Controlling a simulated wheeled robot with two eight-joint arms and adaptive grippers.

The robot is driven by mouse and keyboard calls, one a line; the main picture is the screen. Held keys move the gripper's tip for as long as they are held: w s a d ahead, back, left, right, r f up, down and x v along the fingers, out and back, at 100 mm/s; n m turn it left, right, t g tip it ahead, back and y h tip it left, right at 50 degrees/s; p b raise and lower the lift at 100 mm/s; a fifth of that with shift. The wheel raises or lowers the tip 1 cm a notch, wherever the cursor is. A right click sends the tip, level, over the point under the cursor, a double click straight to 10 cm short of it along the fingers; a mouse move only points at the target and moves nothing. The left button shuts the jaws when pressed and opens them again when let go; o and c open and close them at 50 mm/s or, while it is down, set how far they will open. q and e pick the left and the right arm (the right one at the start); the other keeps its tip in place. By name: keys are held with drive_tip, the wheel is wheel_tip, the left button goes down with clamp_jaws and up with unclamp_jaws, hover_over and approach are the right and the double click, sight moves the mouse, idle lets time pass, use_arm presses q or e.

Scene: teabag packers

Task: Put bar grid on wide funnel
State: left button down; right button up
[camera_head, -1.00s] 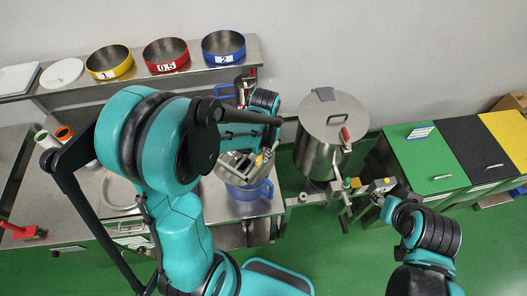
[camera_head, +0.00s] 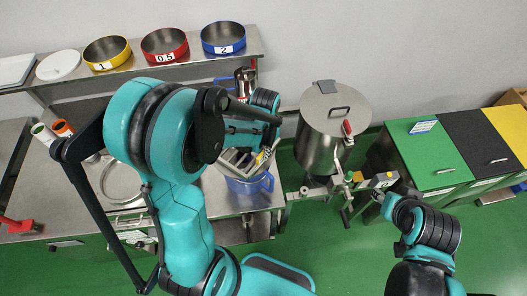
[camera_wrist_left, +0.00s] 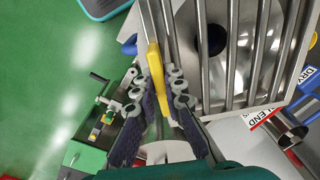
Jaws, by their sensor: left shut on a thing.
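The bar grid (camera_wrist_left: 268,75), a metal frame of parallel bars, fills the upper right of the left wrist view. My left gripper (camera_wrist_left: 160,80) is shut on its edge, with a yellow strip between the fingers. Behind the bars shows a metal surface with a dark round hole, apparently the wide funnel (camera_wrist_left: 217,72). I cannot tell whether grid and funnel touch. My right gripper (camera_head: 382,181) is beside the tank's valve; its jaws are too small to read.
A lidded steel tank (camera_head: 330,145) stands right of the pot, with a crank below. A shelf behind holds yellow, red (camera_head: 165,45) and blue bowls. Green, black and yellow bins (camera_head: 425,160) stand at right. Green floor lies open in front.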

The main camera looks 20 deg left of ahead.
use_arm(q)
drive_tip(key=shift+f+b, duration=0.4)
drive_tip(key=shift+f, duration=0.05)
drive_tip(key=c, duration=1.5)
unclamp_jaws()
drive_tip(key=shift+c, duration=0.2)
drive_tip(key=shift+r, duration=0.1)
